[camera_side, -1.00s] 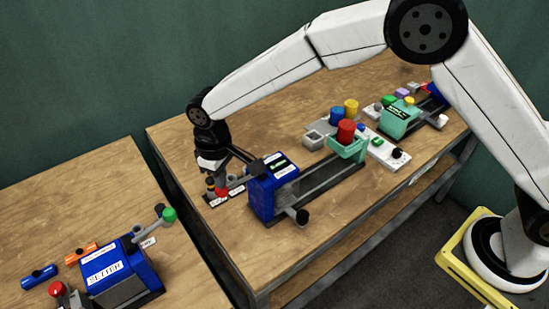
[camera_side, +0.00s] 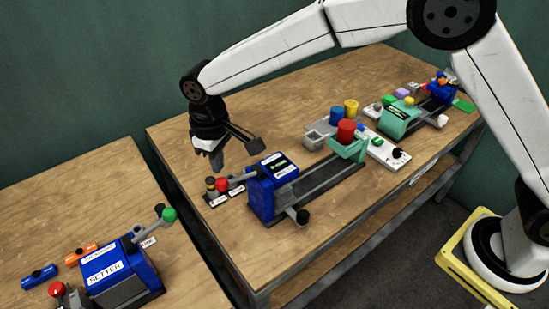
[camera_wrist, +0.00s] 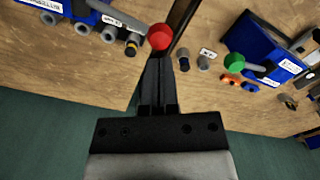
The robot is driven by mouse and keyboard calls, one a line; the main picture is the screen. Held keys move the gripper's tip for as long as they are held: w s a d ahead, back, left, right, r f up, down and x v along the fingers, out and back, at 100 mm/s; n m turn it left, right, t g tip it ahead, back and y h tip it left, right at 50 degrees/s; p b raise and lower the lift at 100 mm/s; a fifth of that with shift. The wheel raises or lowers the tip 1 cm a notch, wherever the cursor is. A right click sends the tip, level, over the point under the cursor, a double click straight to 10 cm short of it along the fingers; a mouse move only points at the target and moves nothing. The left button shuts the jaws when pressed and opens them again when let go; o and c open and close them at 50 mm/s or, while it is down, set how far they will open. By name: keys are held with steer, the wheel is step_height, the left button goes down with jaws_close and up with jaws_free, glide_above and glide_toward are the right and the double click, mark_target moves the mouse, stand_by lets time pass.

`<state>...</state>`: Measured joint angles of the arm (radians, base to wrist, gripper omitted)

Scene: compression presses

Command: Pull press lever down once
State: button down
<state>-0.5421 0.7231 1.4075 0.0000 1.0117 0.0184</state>
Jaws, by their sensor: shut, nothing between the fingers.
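The blue press (camera_side: 266,192) stands on the larger wooden table. Its grey lever (camera_side: 240,179) reaches out to the left and ends in a red knob (camera_side: 221,185), close to the table top. In the wrist view the red knob (camera_wrist: 159,37) is just beyond my fingertips. My gripper (camera_side: 217,168) is shut and empty, pointing down, just above and slightly left of the knob in the side view. It also shows in the wrist view (camera_wrist: 160,62). A small gap seems to separate the fingers from the knob.
A second blue press (camera_side: 120,272), labelled SETTER, stands on the left table with a green-knobbed lever (camera_side: 168,214). A gap separates the tables. Small labelled posts (camera_side: 211,189) stand beside the red knob. Green fixtures and a white panel (camera_side: 386,154) lie to the right.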

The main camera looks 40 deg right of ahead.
mark_target(221, 179)
steer(key=shift+r, duration=2.05)
steer(key=shift+d, duration=0.55)
steer(key=s+d+f+m+t, duration=0.1)
steer(key=s+d+m, duration=0.15)
steer(key=d, duration=0.55)
steer(key=s+d+f+m, duration=0.1)
steer(key=s+d, duration=0.2)
steer(key=d, duration=0.4)
steer(key=s+d+f+m+t, duration=0.1)
steer(key=s+d+f+m, duration=0.1)
steer(key=s+d, duration=0.9)
steer(key=shift+s+d+f+t, duration=0.3)
steer(key=shift+s+f, duration=0.3)
steer(key=shift+s, duration=0.1)
